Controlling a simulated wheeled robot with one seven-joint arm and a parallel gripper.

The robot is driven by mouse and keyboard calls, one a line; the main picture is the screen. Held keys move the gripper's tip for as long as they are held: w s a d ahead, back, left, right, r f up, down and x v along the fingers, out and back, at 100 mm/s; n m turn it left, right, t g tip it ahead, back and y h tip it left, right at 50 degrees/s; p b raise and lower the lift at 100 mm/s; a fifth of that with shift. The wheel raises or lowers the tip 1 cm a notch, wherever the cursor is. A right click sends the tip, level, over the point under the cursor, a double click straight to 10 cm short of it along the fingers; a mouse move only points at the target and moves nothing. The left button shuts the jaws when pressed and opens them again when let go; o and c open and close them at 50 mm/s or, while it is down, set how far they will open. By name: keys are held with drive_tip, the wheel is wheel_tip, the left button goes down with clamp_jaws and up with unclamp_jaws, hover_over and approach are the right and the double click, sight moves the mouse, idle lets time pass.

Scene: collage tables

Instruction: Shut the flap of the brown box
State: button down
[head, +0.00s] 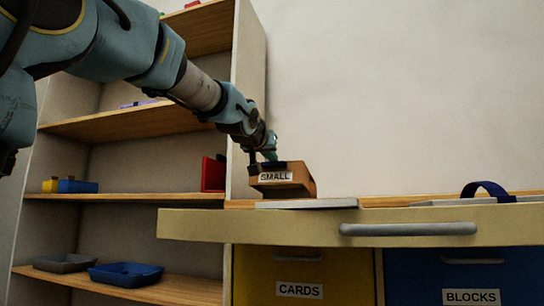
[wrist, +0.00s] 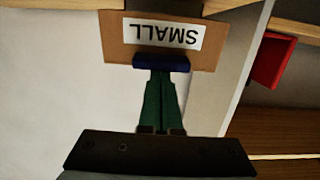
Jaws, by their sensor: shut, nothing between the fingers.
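The brown box (head: 304,182) sits on the table top near its left end, with a white SMALL label on the side facing me. In the wrist view, a brown panel of the box (wrist: 113,40) carries the label upside down, with a dark blue strip (wrist: 160,63) at its lower edge. My gripper (head: 269,157) is at the top of the box. In the wrist view, its green fingers (wrist: 161,76) are together and empty, with tips at the blue strip; whether they touch it is unclear. The flap's angle and the box's inside cannot be made out.
A flat pale panel (head: 307,204) lies in front of the box. A shelf unit (head: 250,100) stands close on the left, with a red object (head: 214,174) on one shelf. Drawers marked CARDS and BLOCKS are below. A dark blue arched handle (head: 488,190) is at right.

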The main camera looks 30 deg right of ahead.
sight(271, 182)
wheel_tip(271, 182, down, 5)
drive_tip(key=b, duration=0.3)
drive_tip(key=shift+s+a+f+b, duration=0.15)
drive_tip(key=shift+b, duration=0.15)
drive_tip(key=shift+f+b, duration=0.5)
drive_tip(key=shift+f, duration=0.4)
wheel_tip(271, 182, up, 6)
drive_tip(key=p, duration=0.4)
drive_tip(key=s+a+f+b, duration=0.1)
drive_tip(key=s+a+f, duration=0.4)
drive_tip(key=s, duration=0.1)
drive_tip(key=shift+a+f, duration=0.3)
drive_tip(key=shift+f, duration=0.1)
drive_tip(key=shift+r, duration=0.1)
